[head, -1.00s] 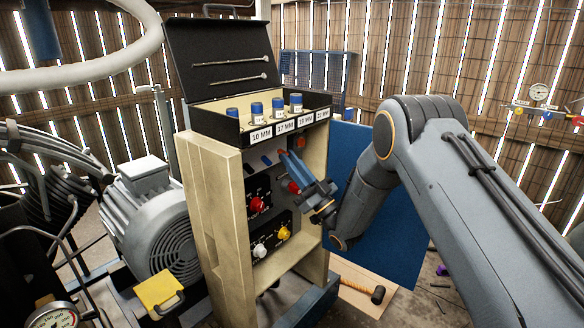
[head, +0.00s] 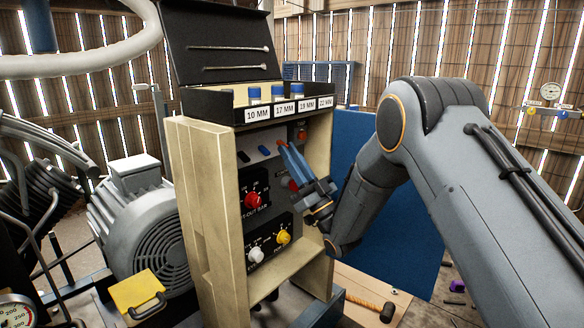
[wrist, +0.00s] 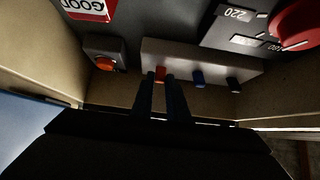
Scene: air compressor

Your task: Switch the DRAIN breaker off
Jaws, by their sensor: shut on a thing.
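A row of breaker toggles, black (head: 243,156), blue (head: 264,150) and orange, sits on the upper panel of the beige cabinet (head: 205,215). In the wrist view the orange toggle (wrist: 159,73) is between my fingertips, with the blue toggle (wrist: 198,80) and black toggle (wrist: 234,85) to its right on a grey strip. My gripper (head: 282,147), also in the wrist view (wrist: 161,78), is shut on the orange toggle. No breaker label is legible, so I cannot tell which is DRAIN. The fingers partly hide the orange toggle.
An orange rocker switch (wrist: 104,62) is left of the strip in the wrist view. Below the breakers are a red knob (head: 253,200), a white knob (head: 256,254) and a yellow knob (head: 283,237). The cabinet's side walls flank my gripper. An open socket case (head: 215,105) stands on top.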

